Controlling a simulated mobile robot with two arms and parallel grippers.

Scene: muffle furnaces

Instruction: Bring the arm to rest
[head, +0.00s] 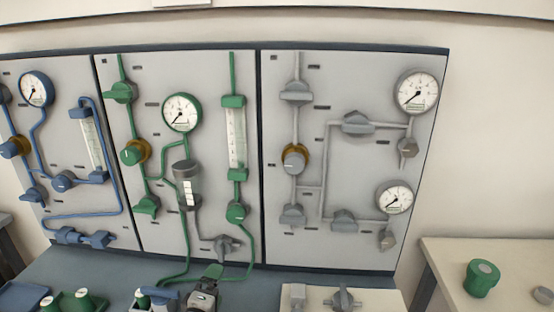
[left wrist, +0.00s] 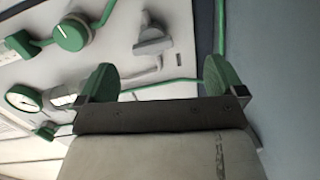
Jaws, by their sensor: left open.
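My left gripper (head: 210,273) is low in the head view, in front of the foot of the middle panel (head: 217,70). Its fingers are hard to make out there. In the left wrist view its two green fingertips (left wrist: 162,80) stand wide apart, with nothing held between them. A green tube runs across the view behind the gap. A grey valve (left wrist: 152,40) and a green knob (left wrist: 72,34) on the panel show beyond the fingers. My right gripper is not in view.
A blue-piped panel stands at left and a grey-piped panel (head: 340,90) at right. Green-capped items (head: 84,299) lie at the lower left. A pale board with grey fittings (head: 343,298) is right of the gripper. A side table (head: 450,260) holds a green cylinder (head: 482,279).

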